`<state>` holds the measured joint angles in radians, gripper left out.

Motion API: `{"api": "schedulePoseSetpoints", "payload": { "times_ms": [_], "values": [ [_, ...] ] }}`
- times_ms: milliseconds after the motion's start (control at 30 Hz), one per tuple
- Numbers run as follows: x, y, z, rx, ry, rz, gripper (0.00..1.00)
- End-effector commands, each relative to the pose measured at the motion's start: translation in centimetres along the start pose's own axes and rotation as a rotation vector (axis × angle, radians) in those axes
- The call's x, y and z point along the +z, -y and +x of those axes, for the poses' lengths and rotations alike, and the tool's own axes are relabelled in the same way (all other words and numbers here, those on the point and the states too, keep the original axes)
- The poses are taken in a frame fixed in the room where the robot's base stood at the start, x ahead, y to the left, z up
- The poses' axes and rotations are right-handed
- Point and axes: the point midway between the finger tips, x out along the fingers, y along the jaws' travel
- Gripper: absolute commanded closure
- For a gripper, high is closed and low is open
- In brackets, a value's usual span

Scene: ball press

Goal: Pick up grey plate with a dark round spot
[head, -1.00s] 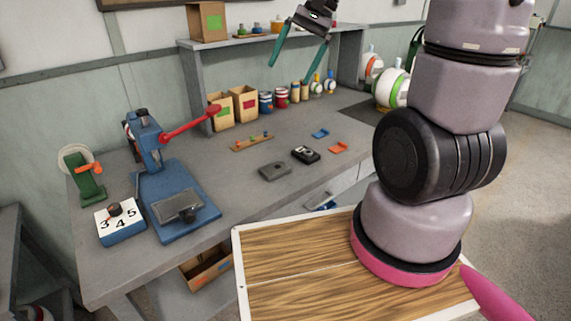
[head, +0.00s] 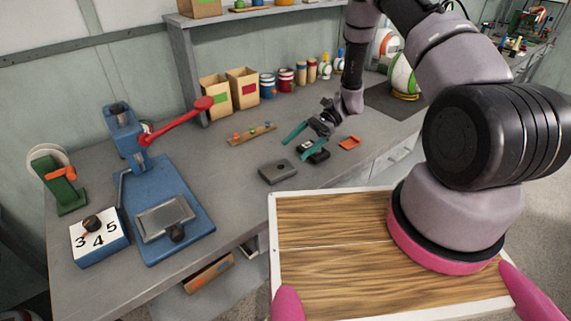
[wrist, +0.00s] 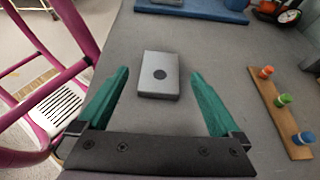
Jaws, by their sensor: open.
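The grey plate (head: 278,172) lies flat on the grey workbench, right of the blue press. In the wrist view the plate (wrist: 158,86) shows its dark round spot on top and lies ahead of my gripper (wrist: 160,75), in line with the gap between the two green fingers. My gripper (head: 299,143) is open and empty in the head view, above the bench just behind and to the right of the plate, over a black part. The fingers do not touch the plate.
A blue press (head: 160,215) with a red lever stands to the left. A wooden strip with coloured pegs (head: 252,133) lies behind the plate. A black part (head: 318,156) and an orange part (head: 350,143) lie to its right. Bare bench surrounds the plate.

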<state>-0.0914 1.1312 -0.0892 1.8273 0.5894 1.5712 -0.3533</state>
Motion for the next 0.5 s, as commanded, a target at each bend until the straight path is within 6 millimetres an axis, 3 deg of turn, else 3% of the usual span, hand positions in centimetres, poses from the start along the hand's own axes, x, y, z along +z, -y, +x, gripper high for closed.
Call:
{"api": "schedulePoseSetpoints", "payload": {
  "times_ms": [100,500],
  "values": [
    [-0.9,-0.2,1.1,-0.002,0.019,0.020,0.00],
    [-0.9,-0.2,6.2,-0.002,0.020,0.022,0.00]
  ]
}}
